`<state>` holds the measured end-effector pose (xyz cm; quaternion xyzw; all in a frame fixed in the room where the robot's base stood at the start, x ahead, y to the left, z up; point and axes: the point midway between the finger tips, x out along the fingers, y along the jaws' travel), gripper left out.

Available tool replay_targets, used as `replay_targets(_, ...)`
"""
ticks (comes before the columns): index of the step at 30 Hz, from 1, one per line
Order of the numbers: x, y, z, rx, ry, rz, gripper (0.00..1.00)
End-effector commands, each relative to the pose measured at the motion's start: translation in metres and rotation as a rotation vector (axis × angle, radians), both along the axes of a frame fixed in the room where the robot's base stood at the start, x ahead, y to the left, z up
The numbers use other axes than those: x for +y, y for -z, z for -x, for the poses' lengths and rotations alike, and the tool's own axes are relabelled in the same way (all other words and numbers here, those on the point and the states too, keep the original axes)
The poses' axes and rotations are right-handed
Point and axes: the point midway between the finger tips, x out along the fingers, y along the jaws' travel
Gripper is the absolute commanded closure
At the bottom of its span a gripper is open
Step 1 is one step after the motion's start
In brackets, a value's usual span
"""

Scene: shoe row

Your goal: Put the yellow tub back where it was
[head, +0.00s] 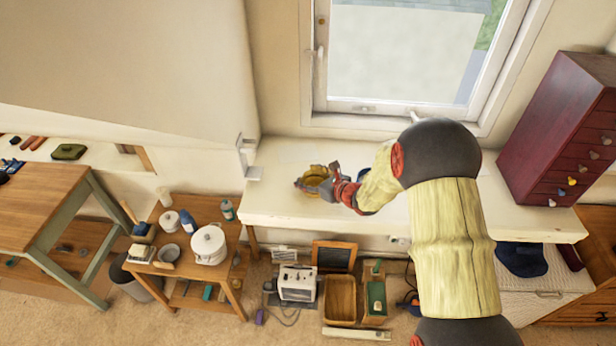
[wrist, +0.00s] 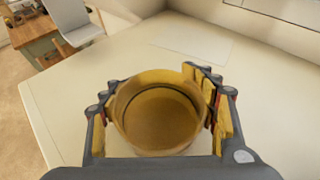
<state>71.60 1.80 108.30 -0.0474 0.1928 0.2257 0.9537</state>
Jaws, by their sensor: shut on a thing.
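The yellow tub (wrist: 158,118) is round and open at the top, and it looks empty inside. In the wrist view it sits upright between the two fingers of my gripper (wrist: 160,112), which is shut on its sides. In the head view the tub (head: 313,181) is at the left part of the white window counter (head: 290,215), with my gripper (head: 322,183) around it from the right. I cannot tell whether its base touches the counter. Its underside is hidden.
A pale flat rectangle (wrist: 195,40) lies on the counter beyond the tub. A dark red drawer cabinet (head: 552,125) stands at the counter's right end. A wooden table with pots (head: 208,243) stands lower left. The counter around the tub is largely clear.

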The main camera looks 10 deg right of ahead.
Motion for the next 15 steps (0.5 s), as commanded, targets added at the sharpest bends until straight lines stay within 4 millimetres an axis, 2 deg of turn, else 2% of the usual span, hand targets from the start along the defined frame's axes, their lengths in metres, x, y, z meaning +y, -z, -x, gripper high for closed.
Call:
replay_targets(10,0.0002,0.0022,-0.0006,-0.002,0.000,0.000,0.74)
replay_targets(11,0.0002,0.0026,-0.0004,-0.002,0.000,0.000,0.44)
replay_targets(15,0.0002,0.0014,-0.0004,-0.002,0.000,0.000,0.36)
